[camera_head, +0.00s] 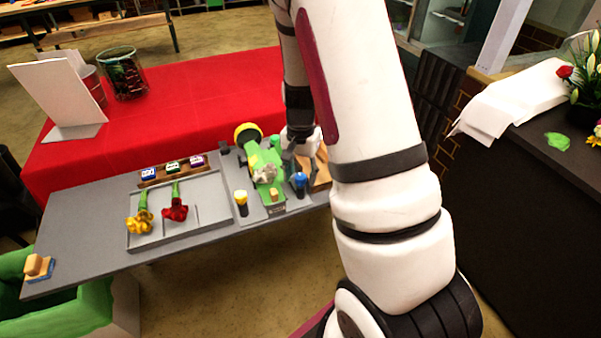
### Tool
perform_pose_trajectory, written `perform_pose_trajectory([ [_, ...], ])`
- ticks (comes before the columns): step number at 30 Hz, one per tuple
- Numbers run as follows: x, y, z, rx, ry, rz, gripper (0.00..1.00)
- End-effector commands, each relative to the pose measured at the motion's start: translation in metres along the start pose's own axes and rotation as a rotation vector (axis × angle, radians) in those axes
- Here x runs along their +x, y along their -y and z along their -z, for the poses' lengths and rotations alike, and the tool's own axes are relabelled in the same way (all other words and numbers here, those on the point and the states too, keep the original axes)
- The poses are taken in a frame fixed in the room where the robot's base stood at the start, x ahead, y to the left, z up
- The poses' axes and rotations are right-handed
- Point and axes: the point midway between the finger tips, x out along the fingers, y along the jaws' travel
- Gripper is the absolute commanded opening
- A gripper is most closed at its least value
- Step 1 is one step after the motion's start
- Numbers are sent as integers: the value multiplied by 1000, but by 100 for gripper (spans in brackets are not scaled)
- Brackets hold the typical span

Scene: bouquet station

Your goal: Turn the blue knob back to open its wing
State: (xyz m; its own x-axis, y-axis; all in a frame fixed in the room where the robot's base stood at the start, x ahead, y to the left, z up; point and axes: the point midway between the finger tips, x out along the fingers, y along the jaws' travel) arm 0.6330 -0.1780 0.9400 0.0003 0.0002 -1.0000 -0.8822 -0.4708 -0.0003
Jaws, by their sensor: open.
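The blue knob (300,179) tops a dark post at the right front of the small grey fixture on the table. A yellow knob (240,196) tops a similar post at the left front. Between them lies a green wrapped bundle (266,168) with a pale flower head on it. My gripper (290,156) is at the back right of the fixture, behind the blue knob and apart from it as far as I can see. It is open, and nothing shows between its fingers. My arm hides part of the area to its right, and the wings are hard to make out.
A grey tray (215,235) left of the fixture holds a yellow flower (140,222) and a red flower (176,209). Several small labelled blocks stand behind it. A wooden block (38,266) sits at the table's left end. A red-covered table (200,95) is behind.

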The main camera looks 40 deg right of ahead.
Motion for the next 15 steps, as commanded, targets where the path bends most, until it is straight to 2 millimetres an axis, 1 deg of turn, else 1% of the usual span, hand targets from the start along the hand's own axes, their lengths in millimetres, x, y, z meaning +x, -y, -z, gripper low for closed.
perform_pose_trajectory([
  [2,-2,0,0,-1,-1,1,46],
  [5,-12,1,0,-2,-2,2,46],
  [8,-28,1,1,-1,-3,4,46],
  [15,-78,2,1,-1,-3,5,46],
])
